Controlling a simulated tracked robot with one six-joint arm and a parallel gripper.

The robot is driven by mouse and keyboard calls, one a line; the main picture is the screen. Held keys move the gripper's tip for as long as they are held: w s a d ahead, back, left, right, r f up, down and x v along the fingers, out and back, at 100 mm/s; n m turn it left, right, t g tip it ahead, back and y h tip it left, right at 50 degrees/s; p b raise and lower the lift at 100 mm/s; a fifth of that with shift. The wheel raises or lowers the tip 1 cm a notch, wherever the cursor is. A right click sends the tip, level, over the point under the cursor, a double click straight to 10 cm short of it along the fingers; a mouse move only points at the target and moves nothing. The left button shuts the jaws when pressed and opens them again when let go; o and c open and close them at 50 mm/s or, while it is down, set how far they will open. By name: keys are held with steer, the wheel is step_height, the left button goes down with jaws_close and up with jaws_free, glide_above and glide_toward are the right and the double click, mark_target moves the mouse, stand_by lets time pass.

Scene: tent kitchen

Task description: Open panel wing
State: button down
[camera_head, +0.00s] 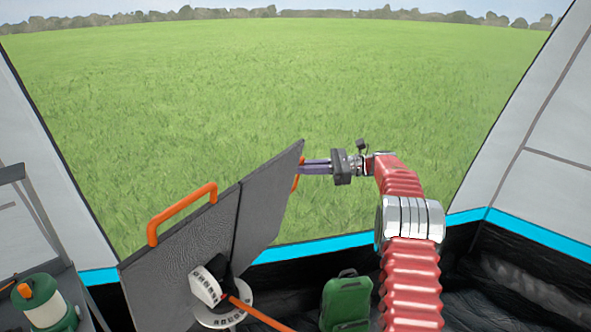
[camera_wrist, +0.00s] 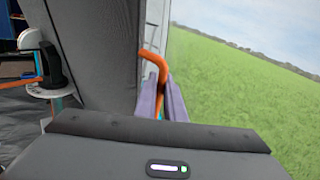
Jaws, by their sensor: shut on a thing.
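A dark grey panel stands in the head view, with a seam between its left section (camera_head: 185,258) and its right wing (camera_head: 268,195). The wing's orange handle (camera_head: 296,182) is mostly hidden behind its edge. My gripper (camera_head: 304,167) reaches in from the right and is shut on this handle. In the wrist view the orange handle (camera_wrist: 153,58) runs down between the purple fingers of my gripper (camera_wrist: 161,102). The grey wing (camera_wrist: 100,60) stands just left of the fingers there.
A second orange handle (camera_head: 181,212) is on the left section. A white and black device on a round base (camera_head: 222,315) stands before the panel. A green canister (camera_head: 346,302), a green lantern (camera_head: 45,302) and a rack (camera_head: 35,220) stand nearby. Open grass lies beyond the tent opening.

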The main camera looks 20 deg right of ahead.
steer(key=c, duration=1.8)
jaws_free()
steer(key=shift+s, duration=0.2)
steer(key=shift+c, duration=0.2)
steer(key=v, duration=1.3)
steer(key=shift+d, duration=0.4)
